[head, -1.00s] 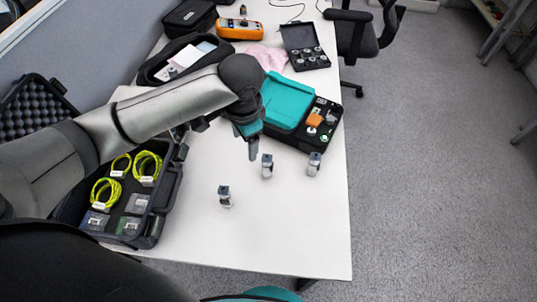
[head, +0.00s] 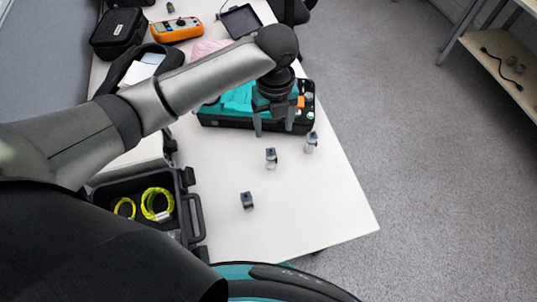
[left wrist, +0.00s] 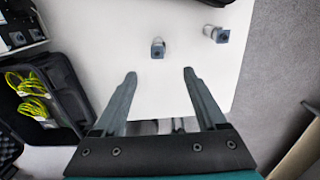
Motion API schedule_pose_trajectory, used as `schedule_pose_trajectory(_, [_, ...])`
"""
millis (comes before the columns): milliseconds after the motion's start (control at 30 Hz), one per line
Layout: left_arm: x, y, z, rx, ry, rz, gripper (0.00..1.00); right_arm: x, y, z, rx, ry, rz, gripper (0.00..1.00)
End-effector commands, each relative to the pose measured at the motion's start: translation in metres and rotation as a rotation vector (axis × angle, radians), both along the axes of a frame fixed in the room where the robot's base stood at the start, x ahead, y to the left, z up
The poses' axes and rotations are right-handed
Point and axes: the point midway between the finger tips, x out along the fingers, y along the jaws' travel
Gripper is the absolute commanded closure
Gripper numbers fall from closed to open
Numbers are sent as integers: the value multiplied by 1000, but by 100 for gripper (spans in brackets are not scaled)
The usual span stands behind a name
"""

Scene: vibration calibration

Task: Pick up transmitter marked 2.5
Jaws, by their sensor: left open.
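Three small grey transmitters stand apart on the white table: one nearest me (head: 247,201), a middle one (head: 271,158) and one at the right (head: 311,142). Their markings are too small to read, so I cannot tell which is 2.5. My left gripper (head: 274,132) is open and empty, pointing down just beyond the middle transmitter in the head view. The left wrist view shows the open fingers (left wrist: 158,75), with one transmitter (left wrist: 158,48) ahead of the gap and another (left wrist: 216,34) to its right. My right gripper is not in view.
A teal-and-black case (head: 237,100) lies behind the transmitters. An open black case with yellow-green cables (head: 157,204) is at the left. An orange meter (head: 176,29) and black pouch (head: 119,33) are farther back. The table's front right is clear.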

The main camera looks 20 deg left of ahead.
Motion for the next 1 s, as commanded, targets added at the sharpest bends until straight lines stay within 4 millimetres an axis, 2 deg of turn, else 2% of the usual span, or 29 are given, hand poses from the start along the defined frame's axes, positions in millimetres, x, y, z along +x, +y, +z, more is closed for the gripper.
schedule_pose_trajectory(167, [0,-3,-5,-3,6,-75,26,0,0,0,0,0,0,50])
schedule_pose_trajectory(600, [-1,-3,-88,-3,7,-76,26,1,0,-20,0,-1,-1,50])
schedule_pose_trajectory(867, [-1,-1,-106,-3,7,-75,26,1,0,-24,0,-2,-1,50])
schedule_pose_trajectory(1000, [-2,4,-128,-2,7,-73,26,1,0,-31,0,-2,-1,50])
